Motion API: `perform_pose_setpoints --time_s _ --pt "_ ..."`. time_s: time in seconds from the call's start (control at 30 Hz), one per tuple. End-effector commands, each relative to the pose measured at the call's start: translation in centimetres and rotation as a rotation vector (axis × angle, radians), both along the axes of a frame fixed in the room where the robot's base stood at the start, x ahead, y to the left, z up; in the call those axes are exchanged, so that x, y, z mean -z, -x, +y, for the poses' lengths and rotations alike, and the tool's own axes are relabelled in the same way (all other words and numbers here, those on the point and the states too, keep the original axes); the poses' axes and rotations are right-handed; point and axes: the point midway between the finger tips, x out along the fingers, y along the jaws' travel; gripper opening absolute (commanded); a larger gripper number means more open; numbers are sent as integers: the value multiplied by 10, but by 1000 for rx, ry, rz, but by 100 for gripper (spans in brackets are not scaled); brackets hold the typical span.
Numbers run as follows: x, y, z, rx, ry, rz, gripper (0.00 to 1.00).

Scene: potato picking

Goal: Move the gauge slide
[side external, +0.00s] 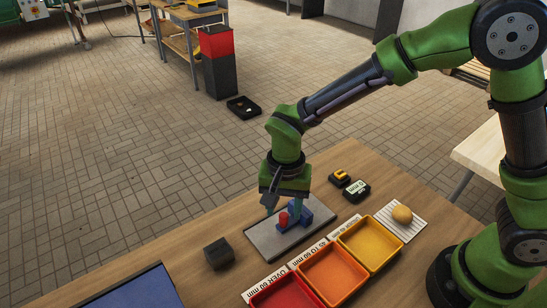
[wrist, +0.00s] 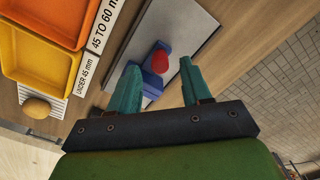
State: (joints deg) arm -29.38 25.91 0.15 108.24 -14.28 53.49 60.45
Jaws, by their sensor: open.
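The gauge is a blue block (side external: 305,211) with a red piece (side external: 283,220), apparently its slide, on a grey plate (side external: 262,238). In the wrist view the blue part (wrist: 151,84) and the rounded red piece (wrist: 160,60) show between and beyond my fingers. My gripper (wrist: 158,68) is open, with its teal fingers apart and nothing held. In the side view my gripper (side external: 282,208) is low over the plate, close to the red piece. I cannot tell whether a finger touches it. The fingers partly hide the gauge.
Red (side external: 258,299), orange (side external: 333,299) and yellow (side external: 371,266) bins with size labels stand in front of the plate. A potato (side external: 402,214) rests on a white ribbed pad (side external: 418,228). A black block (side external: 219,253) stands left; small black devices (side external: 357,191) stand behind right.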

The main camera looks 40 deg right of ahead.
Motion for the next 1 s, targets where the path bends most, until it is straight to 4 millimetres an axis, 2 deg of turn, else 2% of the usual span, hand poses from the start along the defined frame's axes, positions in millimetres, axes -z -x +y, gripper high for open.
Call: perform_pose_setpoints --time_s 0.03,0.2,0.57,0.67,0.9,1.0 --pt "9 1 0 1 1 4 48" --pt "27 0 0 1 1 2 48" --pt "32 0 0 0 -1 1 48" --pt "32 0 0 0 -1 0 36" --pt "32 0 0 0 -1 1 0" --pt "32 0 0 0 0 0 0"
